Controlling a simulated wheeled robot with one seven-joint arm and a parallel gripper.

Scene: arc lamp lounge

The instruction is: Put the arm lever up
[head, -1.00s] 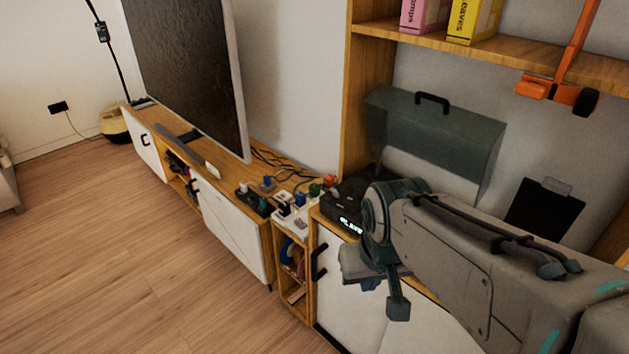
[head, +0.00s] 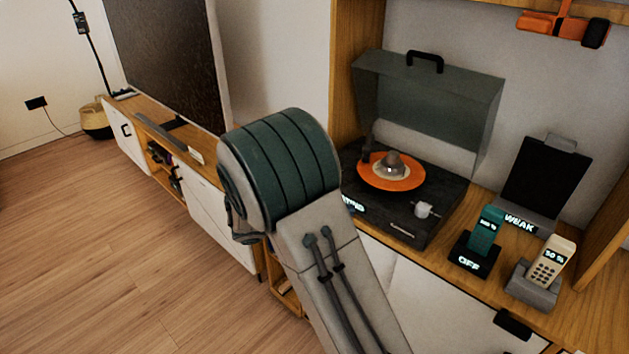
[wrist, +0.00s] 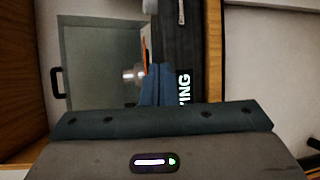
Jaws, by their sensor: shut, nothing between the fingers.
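The turntable (head: 452,212) sits on the cabinet top, its dark green lid (head: 425,95) standing open. An orange record (head: 408,183) with a grey metallic piece at its centre lies on it. A small pale knob or lever (head: 423,210) stands at its front right; I cannot tell its position, nor surely which part is the arm lever. In the wrist view a front display (wrist: 184,89) shows a word ending in "YING". My gripper (wrist: 155,72) is shut and empty, pointing at the turntable's front near that display. In the head view my arm hides it.
A teal handset (head: 485,230) marked OFF, a cream handset (head: 551,262) and a dark panel on a stand (head: 545,180) are right of the turntable. A wooden side wall (head: 345,80) rises at left and a shelf overhangs. Floor (head: 120,250) at left is clear.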

